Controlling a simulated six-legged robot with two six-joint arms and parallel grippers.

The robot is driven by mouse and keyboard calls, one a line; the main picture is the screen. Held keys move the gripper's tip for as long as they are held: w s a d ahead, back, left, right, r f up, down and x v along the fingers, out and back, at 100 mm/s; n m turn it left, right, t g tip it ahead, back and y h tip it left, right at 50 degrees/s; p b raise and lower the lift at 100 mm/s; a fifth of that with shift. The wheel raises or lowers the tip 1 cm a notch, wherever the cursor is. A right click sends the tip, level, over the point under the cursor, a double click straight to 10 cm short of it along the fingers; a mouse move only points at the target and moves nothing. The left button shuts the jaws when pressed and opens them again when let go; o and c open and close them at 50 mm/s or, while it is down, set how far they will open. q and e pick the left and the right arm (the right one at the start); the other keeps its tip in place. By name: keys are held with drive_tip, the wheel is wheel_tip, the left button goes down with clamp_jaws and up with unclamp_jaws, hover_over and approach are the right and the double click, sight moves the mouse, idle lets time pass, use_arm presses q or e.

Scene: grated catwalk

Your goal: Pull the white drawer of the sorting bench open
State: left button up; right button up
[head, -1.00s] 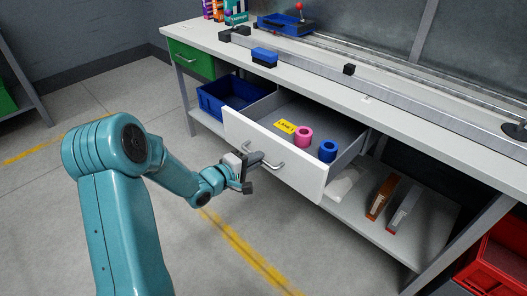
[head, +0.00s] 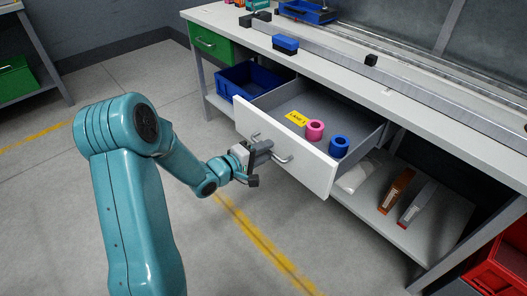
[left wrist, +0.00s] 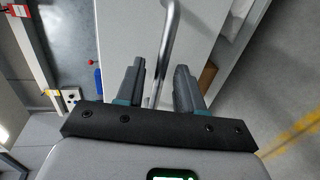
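The white drawer (head: 290,152) of the sorting bench (head: 375,82) stands well open, its inside showing. My left gripper (head: 258,160) is at the handle. In the left wrist view the handle (left wrist: 168,45) runs between the two fingers (left wrist: 158,88), which stand apart with gaps beside the bar; I see no firm contact. My right gripper is out of view.
A green drawer (head: 211,44) and a blue bin (head: 238,84) are left of the white drawer. An orange item (head: 396,190) and a grey one (head: 416,203) lie on the lower shelf. A red crate (head: 490,262) is at right. The floor before the drawer is clear.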

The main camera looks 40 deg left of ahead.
use_arm(q)
drive_tip(key=p+v, duration=0.3)
drive_tip(key=v, duration=1.3)
drive_tip(key=shift+s, duration=0.2)
drive_tip(key=shift+a, duration=0.1)
